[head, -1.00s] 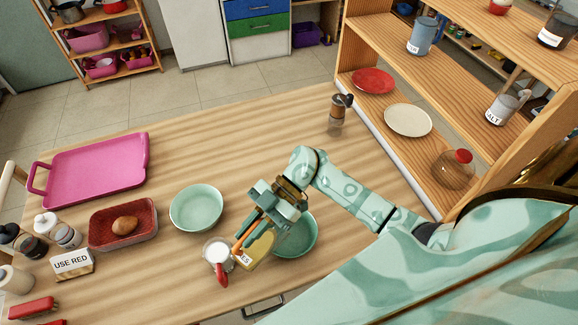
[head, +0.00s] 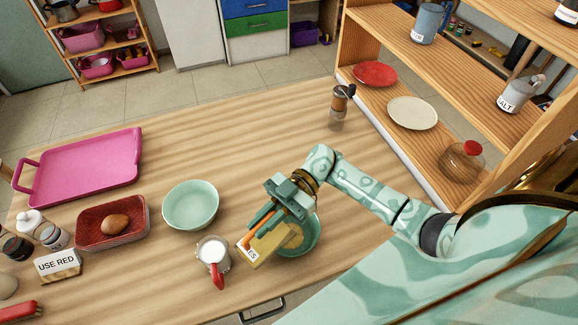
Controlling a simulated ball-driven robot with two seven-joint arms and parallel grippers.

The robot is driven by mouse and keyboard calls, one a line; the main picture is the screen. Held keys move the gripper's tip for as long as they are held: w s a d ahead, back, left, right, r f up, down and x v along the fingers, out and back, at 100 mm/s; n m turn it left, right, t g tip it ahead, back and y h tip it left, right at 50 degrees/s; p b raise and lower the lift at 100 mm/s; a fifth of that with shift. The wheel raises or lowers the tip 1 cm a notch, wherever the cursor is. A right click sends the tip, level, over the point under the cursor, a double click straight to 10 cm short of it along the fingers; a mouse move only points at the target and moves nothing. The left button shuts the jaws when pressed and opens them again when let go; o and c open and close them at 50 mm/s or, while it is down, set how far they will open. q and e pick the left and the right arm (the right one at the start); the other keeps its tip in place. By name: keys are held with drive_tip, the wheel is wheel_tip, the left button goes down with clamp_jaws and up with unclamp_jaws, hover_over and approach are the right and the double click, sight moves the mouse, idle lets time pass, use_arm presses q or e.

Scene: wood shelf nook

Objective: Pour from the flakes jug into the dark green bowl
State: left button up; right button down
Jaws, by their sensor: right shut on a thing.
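The flakes jug (head: 266,246) is yellow, with a label partly readable as "ES". My right gripper (head: 262,224) is shut on it and holds it tilted, over the left side of the darker green bowl (head: 309,243). A yellowish patch shows at the jug's bowl-side end; I cannot tell whether it is the jug's mouth or flakes in the bowl. The jug and gripper hide part of this bowl. A paler green bowl (head: 190,205) stands to its left, apart. My left gripper is not in view.
A glass jug with white contents and a red handle (head: 214,254) stands close left of the held jug. A red tray (head: 112,223), a "USE RED" sign (head: 58,265) and a pink tray (head: 82,168) are further left. A pepper mill (head: 338,107) stands behind. The table's middle back is clear.

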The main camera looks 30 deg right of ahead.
drive_tip(key=shift+d+r, duration=0.1)
drive_tip(key=shift+r, duration=0.05)
drive_tip(key=shift+w+d+r+y+b, duration=0.25)
drive_tip(key=shift+d+y+b, duration=0.25)
drive_tip(key=shift+y, duration=0.2)
drive_tip(key=shift+s, duration=0.1)
drive_tip(key=shift+d+f+g+y+b, duration=0.35)
drive_tip(key=shift+d+y+b, duration=0.45)
drive_tip(key=shift+b, duration=0.65)
drive_tip(key=shift+d+b, duration=0.1)
drive_tip(key=shift+b, duration=0.25)
drive_tip(key=shift+w+d+r+y+b, duration=0.1)
drive_tip(key=shift+w+d+y+b, duration=0.2)
drive_tip(key=shift+d+y+b, duration=0.5)
drive_tip(key=shift+w+d+g+y+b, duration=0.1)
drive_tip(key=shift+d+g+y+b, duration=0.2)
drive_tip(key=shift+y+b, duration=0.3)
drive_tip(key=shift+r, duration=0.2)
